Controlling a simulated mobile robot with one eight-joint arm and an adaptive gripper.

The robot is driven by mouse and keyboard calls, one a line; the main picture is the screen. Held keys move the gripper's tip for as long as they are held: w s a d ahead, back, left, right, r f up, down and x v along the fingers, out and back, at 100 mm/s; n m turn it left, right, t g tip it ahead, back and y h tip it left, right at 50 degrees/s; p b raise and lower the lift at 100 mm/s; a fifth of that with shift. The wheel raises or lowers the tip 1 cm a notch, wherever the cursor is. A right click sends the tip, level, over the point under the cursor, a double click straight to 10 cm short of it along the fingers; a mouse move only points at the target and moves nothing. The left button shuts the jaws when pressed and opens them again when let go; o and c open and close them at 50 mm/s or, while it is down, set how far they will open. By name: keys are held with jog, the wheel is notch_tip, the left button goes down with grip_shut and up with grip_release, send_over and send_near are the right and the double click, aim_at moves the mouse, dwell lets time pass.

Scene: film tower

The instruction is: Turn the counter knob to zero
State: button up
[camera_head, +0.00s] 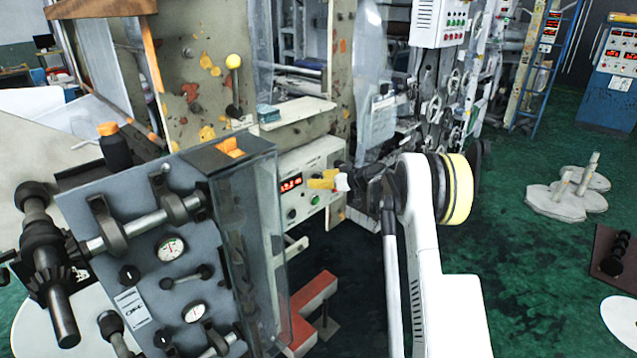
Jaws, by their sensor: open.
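A pale counter box (322,156) with a red lit display (290,184) is mounted on the machine at mid-frame. The digits are too small to read surely. A dark round knob (291,214) sits below the display, and a small green button (314,199) is to its right. I cannot tell for certain which control is the counter knob. My gripper (318,181), with yellow fingertips, is open in front of the box's right part, just right of the display. It hides part of the panel there. I cannot tell whether it touches the panel.
A grey gauge panel (137,262) with shafts and a clear side guard stands close at the left. A yellow-ball lever (233,62) rises above the counter box. A red metal foot (313,303) is on the floor below.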

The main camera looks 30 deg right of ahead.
jog(key=shift+w+a+f, duration=0.1)
jog(key=shift+w+f, duration=0.05)
jog(key=shift+w, duration=0.25)
grip_shut()
